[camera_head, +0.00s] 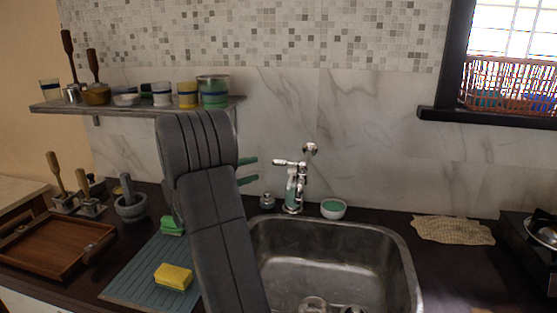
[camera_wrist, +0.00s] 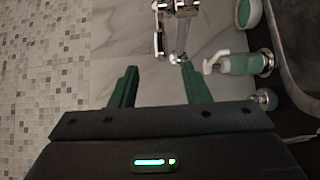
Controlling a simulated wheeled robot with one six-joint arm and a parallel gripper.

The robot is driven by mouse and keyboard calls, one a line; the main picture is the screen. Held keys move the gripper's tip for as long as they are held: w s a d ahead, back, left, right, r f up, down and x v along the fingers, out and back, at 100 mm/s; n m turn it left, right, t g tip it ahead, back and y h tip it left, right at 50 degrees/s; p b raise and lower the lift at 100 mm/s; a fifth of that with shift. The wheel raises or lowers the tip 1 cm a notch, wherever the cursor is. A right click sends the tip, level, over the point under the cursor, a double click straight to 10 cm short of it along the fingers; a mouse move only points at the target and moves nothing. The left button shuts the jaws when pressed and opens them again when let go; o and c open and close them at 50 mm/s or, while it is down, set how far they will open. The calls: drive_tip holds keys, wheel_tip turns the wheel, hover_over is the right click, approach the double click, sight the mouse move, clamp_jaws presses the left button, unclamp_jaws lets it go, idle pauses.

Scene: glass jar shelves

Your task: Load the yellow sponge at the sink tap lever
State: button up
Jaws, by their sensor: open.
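The yellow sponge (camera_head: 173,276) lies on a ribbed blue-grey mat (camera_head: 125,288) left of the sink, in the head view. The chrome tap (camera_head: 293,180) stands behind the sink, with a short lever-like arm (camera_head: 281,162) pointing left. My gripper (camera_head: 247,170) is raised in front of the wall, just left of the tap, well away from the sponge. Its two green fingers are apart and empty. In the wrist view my gripper (camera_wrist: 160,67) is open, with chrome tap parts (camera_wrist: 176,25) beyond the fingertips. The yellow sponge is not in the wrist view.
A green sponge (camera_head: 172,226) is on the mat, partly behind my arm. A mortar (camera_head: 131,207) and wooden tray (camera_head: 52,246) are at left. The sink (camera_head: 405,270) is at right, a loaded shelf (camera_head: 135,109) above.

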sight(275, 163)
drive_tip(key=p+x, duration=0.2)
drive_tip(key=x, duration=0.9)
drive_tip(key=shift+a, duration=0.1)
clamp_jaws()
